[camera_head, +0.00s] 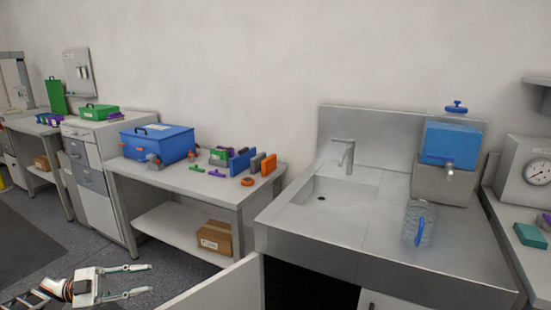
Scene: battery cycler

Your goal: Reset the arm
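My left gripper (150,279) shows at the bottom left of the head view, pointing right. Its two pale fingers are spread apart with nothing between them, so it is open and empty. It appears over the grey floor, in front of the workbench and clear of it. Only the end of my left arm shows; the rest is cut off by the frame. My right gripper is not in view.
A white workbench (215,186) carries a blue box (158,143) and several small tools. A cardboard box (214,236) sits on its lower shelf. A white panel (225,288) stands right of my gripper. A sink counter (378,222) holds a clear jug (410,222).

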